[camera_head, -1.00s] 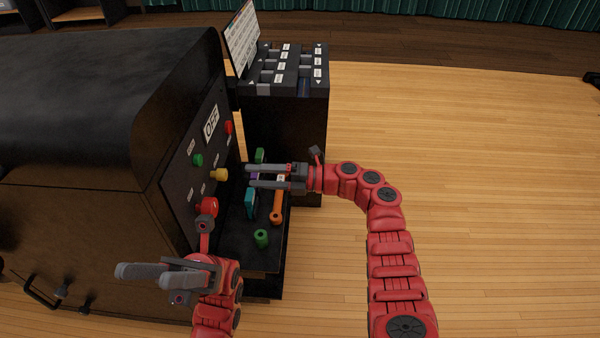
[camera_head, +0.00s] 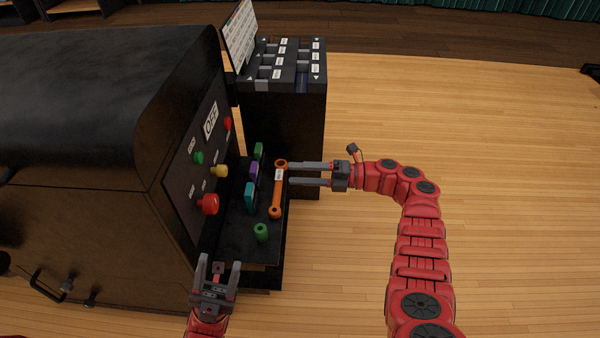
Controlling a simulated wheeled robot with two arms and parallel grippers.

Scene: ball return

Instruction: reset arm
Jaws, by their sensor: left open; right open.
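My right gripper (camera_head: 292,174) comes in from the right over the shelf's right edge. It is open, its fingers pointing left beside the upper end of an orange wrench-like tool (camera_head: 277,200). I cannot tell whether the fingertips touch the tool. My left gripper (camera_head: 219,261) is at the bottom, below the control panel. It is open and empty, its fingers pointing up the picture toward the front edge of the shelf.
A black machine (camera_head: 85,215) fills the left, its panel (camera_head: 183,180) carrying coloured knobs and an OFF sign (camera_head: 211,121). The black shelf (camera_head: 238,248) holds a green cylinder (camera_head: 261,232), a teal piece (camera_head: 250,198) and a purple piece (camera_head: 254,171). A black cabinet (camera_head: 290,125) stands behind.

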